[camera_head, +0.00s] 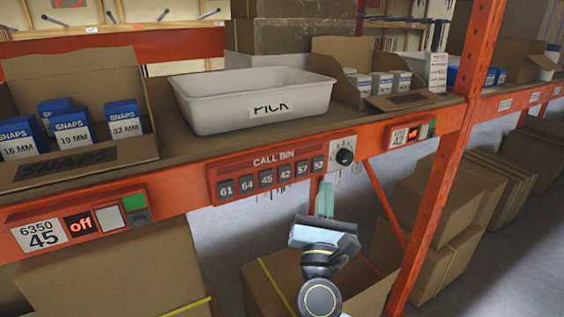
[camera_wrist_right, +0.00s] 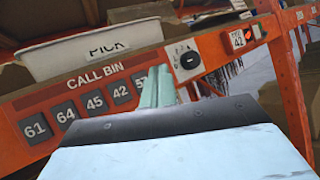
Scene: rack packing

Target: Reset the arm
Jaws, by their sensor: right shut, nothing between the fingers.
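My right gripper (camera_head: 325,203) shows at the lower middle of the head view, in front of the orange shelf beam and just below the CALL BIN panel (camera_head: 268,171). Its pale green fingers (camera_wrist_right: 158,92) are shut together with nothing between them. In the right wrist view the fingers point toward the beam, between the call buttons and the black dial (camera_wrist_right: 189,59). I cannot tell whether they touch the beam. My left gripper is in neither view.
A white PICK bin (camera_head: 252,95) stands on the shelf. A SNAPS carton (camera_head: 80,165) with blue-white boxes is at left, another open carton (camera_head: 398,102) at right. An orange upright (camera_head: 447,165) stands to the right. Cardboard boxes (camera_head: 120,272) fill the lower level.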

